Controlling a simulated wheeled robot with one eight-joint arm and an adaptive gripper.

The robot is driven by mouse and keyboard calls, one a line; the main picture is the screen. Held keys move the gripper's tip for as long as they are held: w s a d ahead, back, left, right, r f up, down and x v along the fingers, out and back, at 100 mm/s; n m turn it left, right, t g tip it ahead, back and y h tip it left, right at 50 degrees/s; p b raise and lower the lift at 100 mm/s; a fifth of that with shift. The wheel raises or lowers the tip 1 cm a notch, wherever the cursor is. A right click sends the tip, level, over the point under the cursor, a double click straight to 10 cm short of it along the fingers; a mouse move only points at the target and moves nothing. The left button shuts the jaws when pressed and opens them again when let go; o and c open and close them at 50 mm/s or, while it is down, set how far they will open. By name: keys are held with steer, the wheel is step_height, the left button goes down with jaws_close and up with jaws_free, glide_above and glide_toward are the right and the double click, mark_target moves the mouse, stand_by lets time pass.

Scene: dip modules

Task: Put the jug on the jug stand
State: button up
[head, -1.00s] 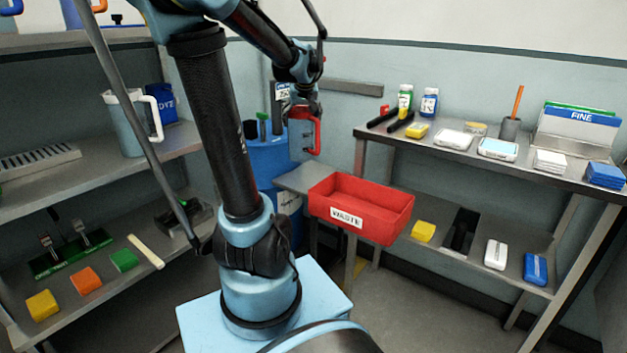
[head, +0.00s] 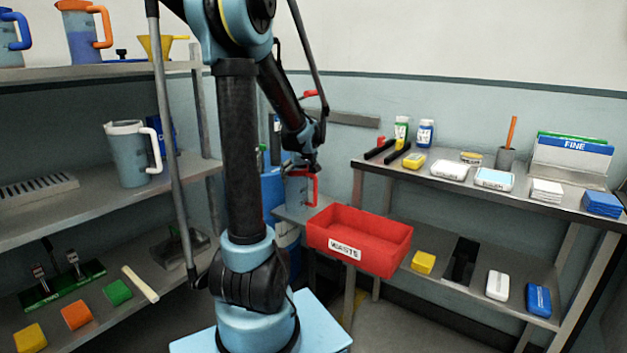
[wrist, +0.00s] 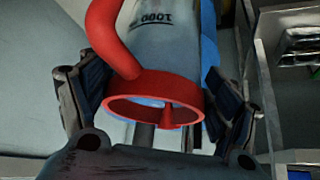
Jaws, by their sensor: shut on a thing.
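The jug (head: 297,190) is clear grey with a red handle and red rim. It hangs upright under my gripper (head: 306,166) at the end of the arm, just above or at a small grey metal surface (head: 287,212); I cannot tell whether it touches. In the wrist view the red rim of the jug (wrist: 122,100) lies between the fingers of my gripper (wrist: 160,103), which are shut on it. I cannot make out with certainty which thing is the jug stand; the grey surface is partly hidden by my arm.
A red waste bin (head: 385,252) stands right of the jug, close by. A blue drum (head: 271,195) is behind. Another jug (head: 130,160) with a white handle and a slotted grey rack (head: 38,190) are on the left shelf. The right bench (head: 450,190) holds bottles and boxes.

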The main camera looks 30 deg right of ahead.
steer(key=w+d+f, duration=0.1)
steer(key=w+d, duration=0.1)
steer(key=d, duration=0.3)
steer(key=w+d+f, duration=0.2)
steer(key=d, duration=0.3)
steer(key=shift+f, duration=0.25)
steer(key=shift+w+d+f, duration=0.1)
steer(key=o, duration=1.5)
steer(key=shift+o, duration=0.2)
